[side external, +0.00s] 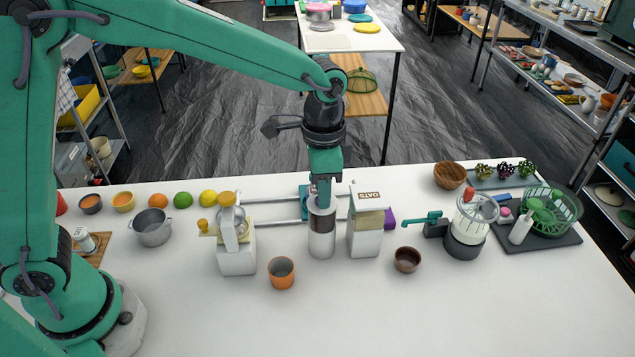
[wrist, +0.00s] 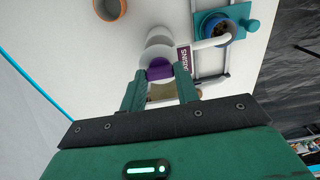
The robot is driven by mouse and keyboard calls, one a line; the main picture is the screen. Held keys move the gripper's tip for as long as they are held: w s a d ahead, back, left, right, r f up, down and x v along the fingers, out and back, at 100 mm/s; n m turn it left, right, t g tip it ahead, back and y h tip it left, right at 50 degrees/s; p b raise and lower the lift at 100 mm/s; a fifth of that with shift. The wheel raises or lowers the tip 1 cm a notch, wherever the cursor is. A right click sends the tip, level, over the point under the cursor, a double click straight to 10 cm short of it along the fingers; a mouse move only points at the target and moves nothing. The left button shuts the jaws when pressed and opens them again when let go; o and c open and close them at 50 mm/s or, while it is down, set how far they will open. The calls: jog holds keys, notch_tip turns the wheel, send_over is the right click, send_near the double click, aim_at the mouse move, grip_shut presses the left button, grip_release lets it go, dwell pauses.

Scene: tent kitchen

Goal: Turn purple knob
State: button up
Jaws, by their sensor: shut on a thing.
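My gripper (side external: 321,195) comes straight down onto the middle white dispenser (side external: 322,242), a round one with dark contents behind a clear window. In the wrist view, my gripper (wrist: 160,78) has its two green fingers shut on the purple knob (wrist: 160,67), one finger at each side. A label that seems to read RAISINS (wrist: 184,58) is beside it. In the side view my fingers hide this knob. The knob's turn angle cannot be told. Another purple part (side external: 390,217) shows at the right of the OATS dispenser.
The OATS dispenser (side external: 366,235) stands close on the right. A white dispenser with yellow parts (side external: 235,245) stands left. An orange cup (side external: 281,273) and a brown bowl (side external: 407,260) stand in front. A teal block with rails (side external: 304,203) is behind.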

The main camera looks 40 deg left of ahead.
jog(key=shift+r, duration=0.1)
jog(key=o, duration=1)
jog(key=shift+r, duration=3.9)
